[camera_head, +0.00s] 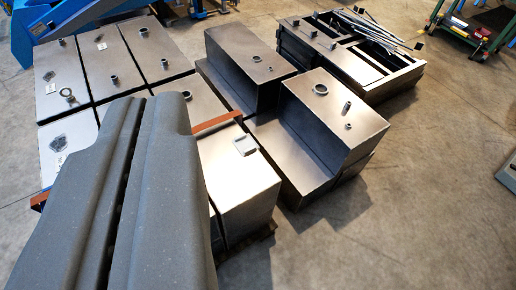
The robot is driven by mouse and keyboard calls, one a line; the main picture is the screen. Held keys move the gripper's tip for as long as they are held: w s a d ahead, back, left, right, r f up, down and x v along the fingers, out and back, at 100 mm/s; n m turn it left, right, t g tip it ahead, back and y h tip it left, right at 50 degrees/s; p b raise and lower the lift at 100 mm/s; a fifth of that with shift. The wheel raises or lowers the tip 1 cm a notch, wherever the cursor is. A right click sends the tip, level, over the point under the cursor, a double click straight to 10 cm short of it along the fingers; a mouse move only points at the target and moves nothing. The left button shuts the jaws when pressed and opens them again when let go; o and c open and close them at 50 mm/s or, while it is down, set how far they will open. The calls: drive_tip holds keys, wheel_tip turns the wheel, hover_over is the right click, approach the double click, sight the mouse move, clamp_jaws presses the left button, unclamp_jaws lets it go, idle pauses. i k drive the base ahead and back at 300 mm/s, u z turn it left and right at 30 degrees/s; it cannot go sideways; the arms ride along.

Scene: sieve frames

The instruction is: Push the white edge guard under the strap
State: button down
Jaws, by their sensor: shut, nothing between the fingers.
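The white edge guard (245,145) is a small, pale, frame-like piece on the top of a metal box, close to the box's right edge. An orange-brown strap (216,123) runs across the boxes just behind and left of the guard, which looks apart from it. Another piece of strap shows at the far left, and my gripper hides the stretch between. My gripper (146,98) fills the lower left with two thick grey fingers. It is shut and empty, and in the picture its tips lie left of the guard and strap.
Several metal boxes (232,187) stand together under and around the gripper. Stepped metal boxes (330,110) stand to the right, with an open dark metal frame (375,70) behind them. Blue equipment (55,22) is at the top left. The concrete floor at lower right is clear.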

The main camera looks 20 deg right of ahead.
sight(244, 143)
drive_tip(key=u, duration=0.1)
drive_tip(key=i, duration=1)
drive_tip(key=z, duration=0.1)
